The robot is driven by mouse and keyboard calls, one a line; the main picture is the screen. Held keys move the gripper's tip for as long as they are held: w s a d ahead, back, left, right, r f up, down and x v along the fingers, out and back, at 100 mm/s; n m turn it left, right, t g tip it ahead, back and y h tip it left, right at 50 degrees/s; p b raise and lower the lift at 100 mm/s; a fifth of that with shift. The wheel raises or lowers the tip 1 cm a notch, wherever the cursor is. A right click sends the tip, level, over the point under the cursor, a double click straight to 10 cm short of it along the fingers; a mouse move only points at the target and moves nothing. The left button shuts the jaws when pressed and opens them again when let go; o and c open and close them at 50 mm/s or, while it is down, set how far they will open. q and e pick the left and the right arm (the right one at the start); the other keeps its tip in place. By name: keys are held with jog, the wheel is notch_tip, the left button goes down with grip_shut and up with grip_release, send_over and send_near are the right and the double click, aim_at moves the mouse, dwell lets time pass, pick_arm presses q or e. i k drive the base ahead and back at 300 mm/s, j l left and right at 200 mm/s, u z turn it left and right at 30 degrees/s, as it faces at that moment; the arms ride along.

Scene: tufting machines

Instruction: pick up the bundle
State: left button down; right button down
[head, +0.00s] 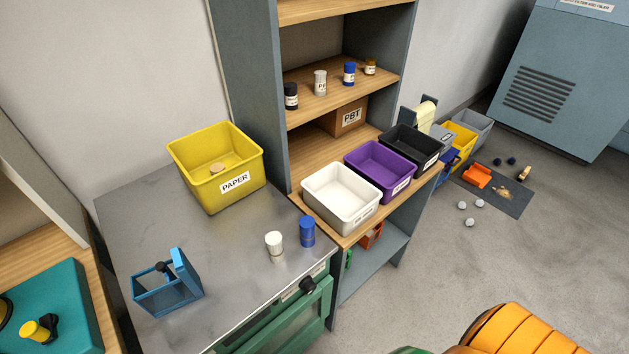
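I cannot pick out a thing that is clearly the bundle. A large orange ribbed, rounded object (523,328) is cut off by the bottom edge at the right; I cannot tell what it is. Neither of my grippers shows in the head view.
A grey metal table carries a yellow PAPER bin (215,195), a blue open-framed box (168,290), a white container (274,246) and a blue one (307,232). White (341,200), purple (380,170) and black (412,148) bins line the shelf. Small balls (470,222) lie on the floor.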

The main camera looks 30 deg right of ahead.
aim_at(307, 223)
jog(key=z, duration=0.85)
jog(key=u, duration=1.2)
jog(key=k+l, duration=0.15)
jog(key=l, duration=0.15)
jog(key=k+l, duration=0.1)
jog(key=l, duration=0.15)
jog(key=k+l, duration=0.15)
jog(key=l, duration=0.15)
jog(key=z, duration=0.05)
